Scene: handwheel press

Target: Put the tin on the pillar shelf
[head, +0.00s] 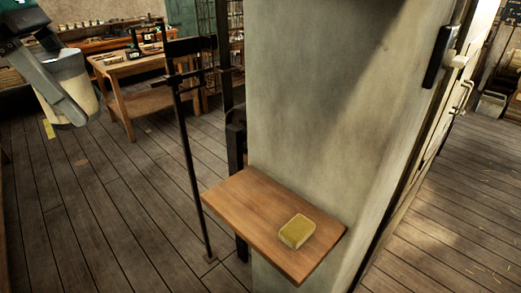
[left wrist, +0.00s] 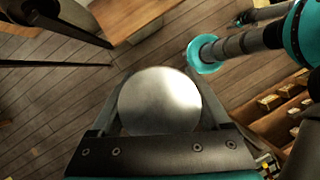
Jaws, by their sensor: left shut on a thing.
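The tin (head: 68,72) is a pale, metallic round can at the upper left of the head view. My left gripper (head: 72,98) is shut on it, with a grey finger across its side. In the left wrist view the tin's round silvery top (left wrist: 160,100) sits between the two fingers. The pillar shelf (head: 238,205) is a brown wooden board fixed to the pale pillar (head: 310,90). The held tin is well to the left of the shelf and apart from it. A wooden board, likely the shelf, shows at the top of the left wrist view (left wrist: 130,18). My right gripper is not seen.
A yellowish block (head: 297,231) lies on the shelf's right part; the shelf's left part is bare. A dark upright metal stand (head: 190,150) is just left of the shelf. A wooden workbench (head: 135,70) with tools stands behind. Plank floor is open at left.

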